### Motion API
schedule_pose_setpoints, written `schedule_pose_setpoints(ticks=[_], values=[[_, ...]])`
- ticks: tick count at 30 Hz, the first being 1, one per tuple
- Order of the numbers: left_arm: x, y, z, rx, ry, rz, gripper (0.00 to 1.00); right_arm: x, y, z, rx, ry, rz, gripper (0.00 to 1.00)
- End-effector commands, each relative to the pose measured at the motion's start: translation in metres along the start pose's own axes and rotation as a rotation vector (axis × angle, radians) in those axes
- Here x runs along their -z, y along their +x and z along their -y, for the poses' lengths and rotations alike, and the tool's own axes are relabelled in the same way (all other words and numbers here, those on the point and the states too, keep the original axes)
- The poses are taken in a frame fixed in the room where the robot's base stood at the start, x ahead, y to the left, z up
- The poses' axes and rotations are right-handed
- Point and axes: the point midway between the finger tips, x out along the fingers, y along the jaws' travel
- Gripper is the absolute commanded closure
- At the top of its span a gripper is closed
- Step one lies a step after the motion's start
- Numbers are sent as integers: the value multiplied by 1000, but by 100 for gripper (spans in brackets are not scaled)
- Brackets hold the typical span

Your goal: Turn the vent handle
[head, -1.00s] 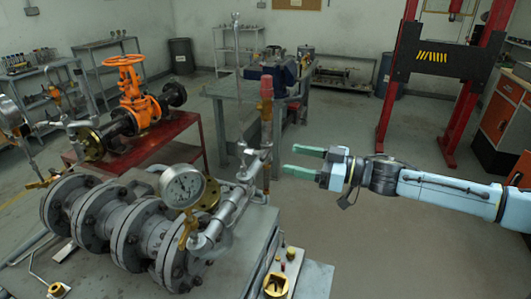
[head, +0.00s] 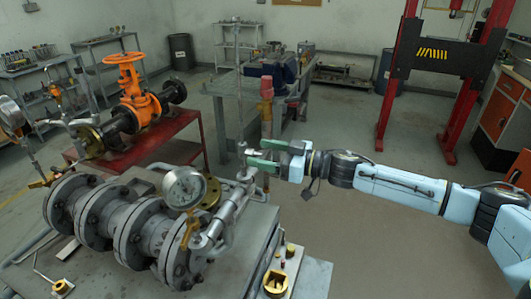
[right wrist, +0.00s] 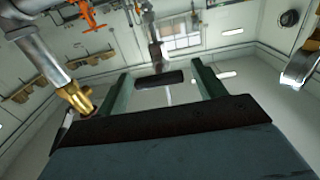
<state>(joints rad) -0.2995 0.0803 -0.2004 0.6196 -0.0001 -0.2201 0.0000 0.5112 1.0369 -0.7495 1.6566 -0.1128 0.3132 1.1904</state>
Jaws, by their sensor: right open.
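A short dark bar (right wrist: 160,79) on a metal stem, which looks like the vent handle, shows in the right wrist view between my finger pads. In the head view it is too small and too covered by the fingers to make out clearly. My right gripper (head: 264,153) reaches in from the right, at the upright pipe fitting by the gauge assembly. Its two green fingers are open, one on each side of the bar in the right wrist view (right wrist: 160,68), with gaps to both. I cannot tell how deep the bar sits. My left gripper is out of view.
A pressure gauge (head: 185,188) and grey flanged pipe (head: 145,228) stand left of my right gripper. A red-capped upright pipe (head: 266,90) rises just behind it. An orange handwheel valve (head: 133,90) sits on a red table at the back left. Open floor lies right.

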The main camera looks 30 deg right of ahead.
Motion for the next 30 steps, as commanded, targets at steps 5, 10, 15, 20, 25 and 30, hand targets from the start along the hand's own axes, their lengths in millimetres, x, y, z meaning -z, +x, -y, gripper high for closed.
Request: schedule_pose_setpoints(ticks=[5,10,15,20,25,30], values=[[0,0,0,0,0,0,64,0,0,0,0,0,0,44],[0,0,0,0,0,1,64,0,0,0,0,0,0,66],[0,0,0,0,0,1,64,0,0,0,0,-2,0,76],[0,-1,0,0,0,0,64,0,0,0,1,-23,0,76],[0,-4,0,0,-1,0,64,0,0,1,1,-94,0,76],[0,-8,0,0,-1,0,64,0,0,2,1,-216,-1,76]])
